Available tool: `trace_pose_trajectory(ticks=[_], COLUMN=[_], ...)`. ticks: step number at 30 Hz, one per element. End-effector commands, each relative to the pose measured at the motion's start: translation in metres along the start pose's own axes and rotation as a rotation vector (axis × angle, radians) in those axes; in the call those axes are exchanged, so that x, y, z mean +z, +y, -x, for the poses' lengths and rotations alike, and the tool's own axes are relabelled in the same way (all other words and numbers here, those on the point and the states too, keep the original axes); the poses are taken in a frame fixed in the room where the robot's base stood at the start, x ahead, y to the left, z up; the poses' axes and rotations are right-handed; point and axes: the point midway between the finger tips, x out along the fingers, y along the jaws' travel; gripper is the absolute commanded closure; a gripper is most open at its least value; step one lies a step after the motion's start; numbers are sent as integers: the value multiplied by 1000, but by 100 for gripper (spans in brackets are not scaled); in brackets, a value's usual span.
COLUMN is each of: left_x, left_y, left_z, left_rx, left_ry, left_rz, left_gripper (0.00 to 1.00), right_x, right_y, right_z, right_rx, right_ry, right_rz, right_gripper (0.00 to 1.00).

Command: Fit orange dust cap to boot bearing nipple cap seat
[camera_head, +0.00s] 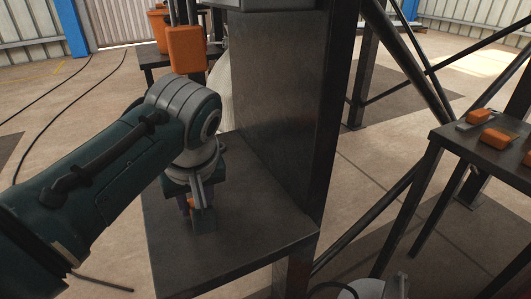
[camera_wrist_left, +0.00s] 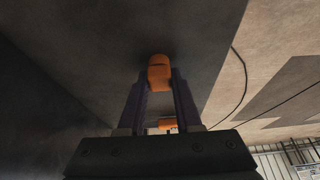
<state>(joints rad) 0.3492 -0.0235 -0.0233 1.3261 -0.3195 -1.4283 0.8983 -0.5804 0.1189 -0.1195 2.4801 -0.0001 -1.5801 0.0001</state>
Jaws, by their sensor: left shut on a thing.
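My left gripper (camera_head: 190,206) is low over the dark metal shelf (camera_head: 265,240) beside the steel column. In the left wrist view its two purple fingers (camera_wrist_left: 160,80) are closed on an orange cap (camera_wrist_left: 159,74) at their tips. A bit of orange also shows at the gripper in the head view (camera_head: 191,202). The cap's far side is hidden, and I cannot tell whether it touches anything. I cannot make out the nipple or its cap seat in either view. My right gripper is not in view.
A wide dark column (camera_head: 278,110) rises close to the right of my left gripper. An orange box (camera_head: 186,50) is behind my arm. At the right, a dark table (camera_head: 465,150) carries several orange items (camera_head: 499,138). Diagonal steel braces stand between.

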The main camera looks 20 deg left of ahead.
Motion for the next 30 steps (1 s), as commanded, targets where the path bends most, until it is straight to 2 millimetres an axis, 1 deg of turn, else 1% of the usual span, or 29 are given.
trace_pose_trajectory(ticks=[8, 14, 17, 25, 26, 27, 30], left_x=[0, -5, -11, -30, -29, -28, -28], left_y=[0, -4, -4, -3, -8, -19, -41], left_z=[1, 12, 25, 70, 70, 68, 68], left_rx=[0, 0, 1, 2, -2, -4, -5], left_ry=[0, 0, 1, 2, 0, -2, 0], left_rz=[0, 1, 1, 2, 2, 2, 1], left_gripper=[100, 100, 100, 100, 100, 100, 100], right_x=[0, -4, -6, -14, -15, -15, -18], right_y=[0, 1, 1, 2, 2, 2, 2], right_z=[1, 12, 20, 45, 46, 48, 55], right_rx=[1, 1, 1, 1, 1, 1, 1], right_ry=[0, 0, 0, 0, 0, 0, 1], right_rz=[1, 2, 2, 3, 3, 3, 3], right_gripper=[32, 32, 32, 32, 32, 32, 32])
